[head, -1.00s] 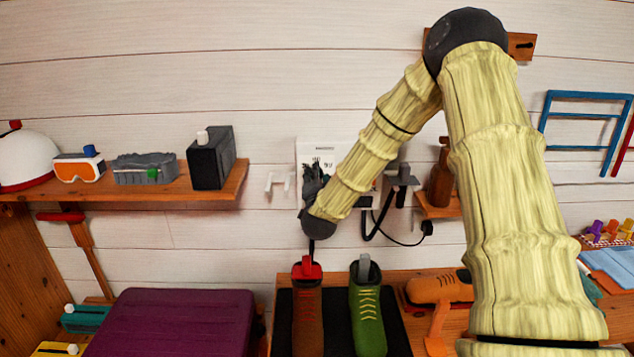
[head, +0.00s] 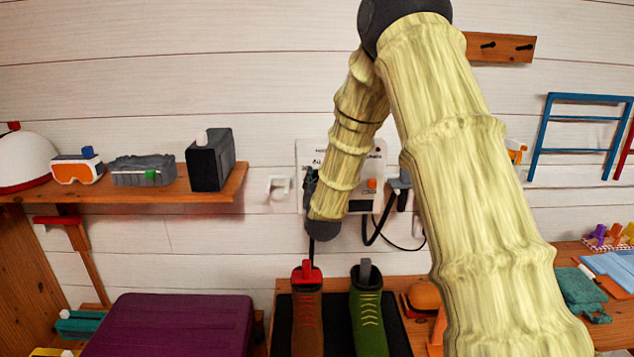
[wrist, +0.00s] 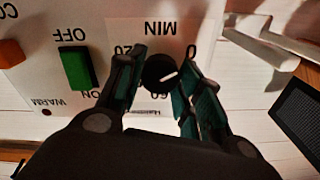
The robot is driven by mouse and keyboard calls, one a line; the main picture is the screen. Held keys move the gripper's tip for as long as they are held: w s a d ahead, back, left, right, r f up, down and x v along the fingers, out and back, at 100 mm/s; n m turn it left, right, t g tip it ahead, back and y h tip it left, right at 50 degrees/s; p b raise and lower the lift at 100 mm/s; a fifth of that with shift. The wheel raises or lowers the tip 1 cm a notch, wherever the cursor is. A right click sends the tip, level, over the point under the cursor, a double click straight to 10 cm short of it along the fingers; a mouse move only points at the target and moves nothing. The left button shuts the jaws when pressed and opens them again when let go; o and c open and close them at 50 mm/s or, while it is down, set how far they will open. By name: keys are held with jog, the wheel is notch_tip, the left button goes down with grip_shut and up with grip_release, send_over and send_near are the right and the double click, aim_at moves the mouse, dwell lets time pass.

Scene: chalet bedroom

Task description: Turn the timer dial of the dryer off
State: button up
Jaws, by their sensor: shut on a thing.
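The dryer (head: 368,160) is a white panel on the wall, partly hidden behind my forearm. In the wrist view its face (wrist: 215,25) appears upside down. The black round timer dial (wrist: 160,70) has a white pointer mark and sits among the labels 0, 20, 60 and MIN; the exact setting is hard to read. My gripper (wrist: 162,85) has one finger on each side of the dial and is shut on it. In the head view my gripper (head: 311,185) is a dark shape at the panel's left part, and the dial is hidden.
A green switch (wrist: 77,68) lies between OFF and ON, beside an orange switch (wrist: 10,53). White pegs (wrist: 262,40) stick out beside the panel. Below stand a brown boot (head: 307,320) and a green boot (head: 368,320). A shelf (head: 215,193) with several items is at left.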

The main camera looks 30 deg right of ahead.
jog(key=shift+f, duration=0.1)
dwell(0.3)
jog(key=o, duration=1)
jog(key=shift+d, duration=0.1)
jog(key=shift+o, duration=0.2)
jog(key=v, duration=1.2)
